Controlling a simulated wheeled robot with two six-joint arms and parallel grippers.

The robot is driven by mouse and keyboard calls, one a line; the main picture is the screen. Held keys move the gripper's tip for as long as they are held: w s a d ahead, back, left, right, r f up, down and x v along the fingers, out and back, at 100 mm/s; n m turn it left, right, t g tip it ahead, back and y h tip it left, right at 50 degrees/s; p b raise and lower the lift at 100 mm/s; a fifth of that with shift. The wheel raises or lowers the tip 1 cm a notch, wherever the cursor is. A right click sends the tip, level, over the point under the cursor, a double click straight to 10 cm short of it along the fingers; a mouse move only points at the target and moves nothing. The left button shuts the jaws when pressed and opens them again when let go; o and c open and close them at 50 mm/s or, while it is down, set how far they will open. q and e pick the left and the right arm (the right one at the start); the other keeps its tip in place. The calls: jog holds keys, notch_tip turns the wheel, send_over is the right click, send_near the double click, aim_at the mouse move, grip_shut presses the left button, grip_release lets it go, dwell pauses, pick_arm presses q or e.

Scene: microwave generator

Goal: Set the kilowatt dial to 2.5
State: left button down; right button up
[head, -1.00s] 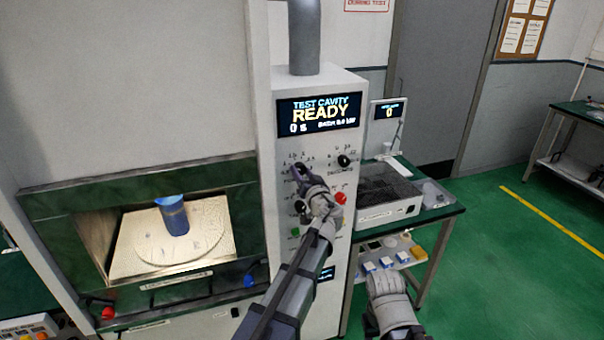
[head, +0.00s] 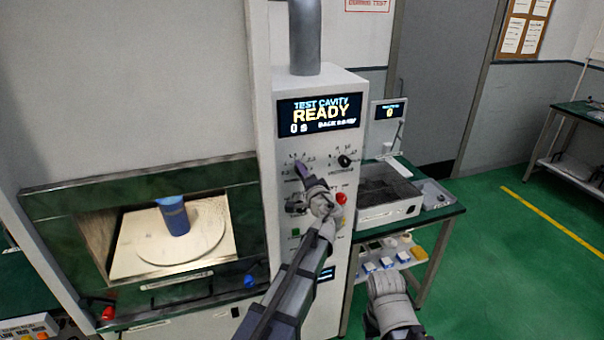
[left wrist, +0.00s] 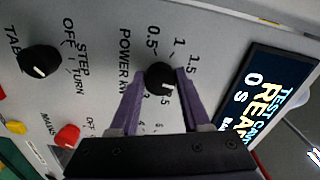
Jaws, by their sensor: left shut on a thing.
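The kilowatt dial (left wrist: 160,78) is a round black knob beside the "POWER kW" label in the left wrist view. Its surrounding scale reads 0.5, 1 and 1.5; the figures past that are partly hidden by the fingers. A white mark shows on the knob's lower right edge, away from the 0.5 and 1 figures. My left gripper (left wrist: 161,74) has its purple fingers on both sides of the knob, shut on it. In the head view my left gripper (head: 303,174) is at the control panel (head: 345,215) and hides the dial.
The display (head: 320,115) reads "TEST CAVITY READY" and 0 s. Another black knob (head: 345,160) and a red button (head: 341,198) are close to the gripper. A blue cup (head: 174,215) stands in the open cavity at left. A side table (head: 440,222) stands at right.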

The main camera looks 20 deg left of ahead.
pick_arm(q)
jog(key=m, duration=1.1)
jog(key=shift+m, duration=0.3)
dwell(0.5)
jog(key=shift+c, duration=1.8)
grip_release()
jog(key=shift+r, duration=0.1)
jog(key=v, duration=0.7)
jog(key=shift+s+d, duration=0.25)
jog(key=shift+s, duration=0.1)
